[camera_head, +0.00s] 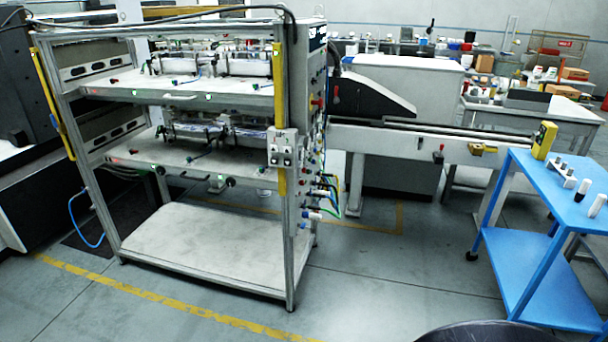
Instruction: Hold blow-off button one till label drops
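The label magazine (190,158) is a metal frame with two loaded shelves, left of centre. A small grey button box (282,150) sits on its front right post and carries several small buttons. I cannot tell which of them is blow-off button one. Clear or whitish label stacks show on the upper shelf (245,88) and the lower shelf (170,153), too small to tell single labels. No dropped label can be made out on the bare bottom deck (205,240). My gripper is not in view.
The frame's right side panel (313,100) carries knobs, with coloured hoses below. A conveyor (400,135) runs off to the right. A blue cart (540,215) with small items stands at the right. The floor (390,275) before the frame is clear, marked by a yellow line.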

